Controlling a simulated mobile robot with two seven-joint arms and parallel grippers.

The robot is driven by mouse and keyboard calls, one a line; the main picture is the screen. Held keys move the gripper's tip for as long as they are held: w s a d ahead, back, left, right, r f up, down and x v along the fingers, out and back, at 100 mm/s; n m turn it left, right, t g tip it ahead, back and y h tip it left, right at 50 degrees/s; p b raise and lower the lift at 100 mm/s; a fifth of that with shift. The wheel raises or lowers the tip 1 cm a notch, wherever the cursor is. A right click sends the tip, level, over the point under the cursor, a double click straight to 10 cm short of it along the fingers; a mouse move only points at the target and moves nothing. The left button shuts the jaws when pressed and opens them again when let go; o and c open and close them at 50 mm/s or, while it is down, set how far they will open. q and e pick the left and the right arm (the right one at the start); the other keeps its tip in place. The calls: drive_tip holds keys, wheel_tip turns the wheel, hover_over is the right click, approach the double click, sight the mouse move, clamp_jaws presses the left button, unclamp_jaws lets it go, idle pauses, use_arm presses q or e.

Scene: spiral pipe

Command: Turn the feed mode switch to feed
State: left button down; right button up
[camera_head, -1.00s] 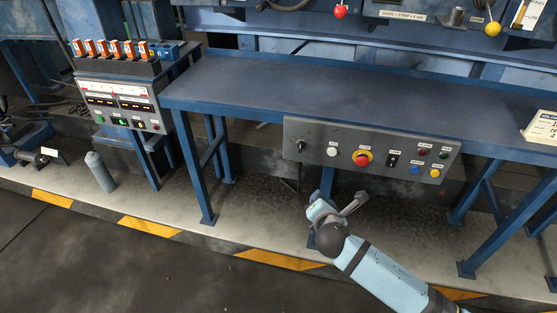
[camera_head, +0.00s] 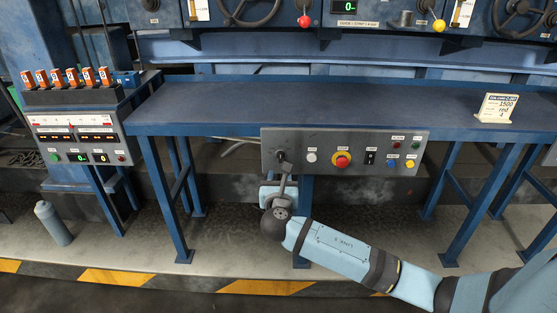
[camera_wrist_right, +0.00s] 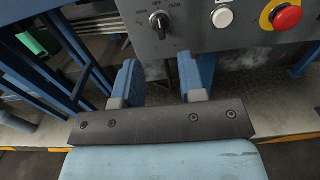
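The feed mode switch (camera_head: 281,157) is a dark rotary knob at the left end of the grey control panel (camera_head: 345,149). My right gripper (camera_head: 281,183) is just below and in front of the switch. In the right wrist view its two blue fingers (camera_wrist_right: 162,78) are apart with nothing between them, and the knob lies beyond their tips. My left gripper is not in view.
Beside the switch are a white button (camera_head: 311,157) and a red stop button (camera_head: 342,160) with a yellow ring. The panel hangs from the front of a blue bench (camera_head: 330,108). A blue bench leg (camera_head: 173,205) stands to the left. A grey bottle (camera_head: 53,223) is on the floor.

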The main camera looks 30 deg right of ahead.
sight(280, 156)
drive_tip(key=b+x, duration=0.1)
drive_tip(key=x, duration=0.9)
drive_tip(key=shift+w+d+b, duration=0.15)
drive_tip(key=shift+w+b, duration=0.15)
drive_tip(key=shift+b, duration=0.1)
drive_tip(key=c, duration=0.6)
